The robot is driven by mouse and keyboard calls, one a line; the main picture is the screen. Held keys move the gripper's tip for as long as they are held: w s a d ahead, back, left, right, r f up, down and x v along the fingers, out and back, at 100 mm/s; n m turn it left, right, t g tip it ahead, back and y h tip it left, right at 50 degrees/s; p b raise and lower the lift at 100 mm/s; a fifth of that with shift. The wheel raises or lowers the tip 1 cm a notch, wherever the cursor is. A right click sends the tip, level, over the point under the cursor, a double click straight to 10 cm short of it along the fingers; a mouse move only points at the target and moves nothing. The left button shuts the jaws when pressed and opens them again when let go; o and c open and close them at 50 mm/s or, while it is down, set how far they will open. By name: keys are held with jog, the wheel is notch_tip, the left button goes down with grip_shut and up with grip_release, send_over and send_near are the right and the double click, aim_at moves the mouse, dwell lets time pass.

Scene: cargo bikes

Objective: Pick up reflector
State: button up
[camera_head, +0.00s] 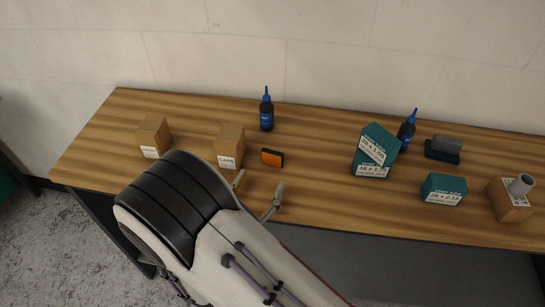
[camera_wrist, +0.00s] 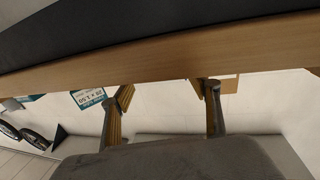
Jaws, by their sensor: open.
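The orange reflector (camera_head: 271,157) with a dark rim stands on the wooden table, right of the box labelled CAPS. My gripper (camera_head: 257,190) is open at the table's front edge, just in front of the reflector, with a gap between them. In the wrist view my gripper (camera_wrist: 164,92) shows two spread fingers with nothing between them. I cannot make out the reflector in the wrist view.
The CAPS box (camera_head: 229,148) stands close left of the reflector, and another cardboard box (camera_head: 154,136) farther left. A blue-capped bottle (camera_head: 266,113) stands behind it. Teal boxes (camera_head: 374,150) stand to the right. The table (camera_head: 320,180) is clear between.

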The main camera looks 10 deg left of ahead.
aim_at(272, 156)
jog(key=shift+w+d, duration=0.25)
jog(key=shift+w, duration=1.05)
jog(key=shift+w+r, duration=0.1)
jog(key=shift+w, duration=0.05)
jog(key=shift+w+d+r, duration=0.15)
jog(key=shift+w+r, duration=0.05)
jog(key=shift+w, duration=0.5)
jog(key=shift+w+d+r, duration=0.1)
jog(key=shift+w+r, duration=0.1)
jog(key=shift+w, duration=0.5)
jog(key=shift+w+d, duration=0.15)
jog(key=shift+w, duration=0.9)
jog(key=shift+c, duration=0.3)
jog(key=c, duration=1)
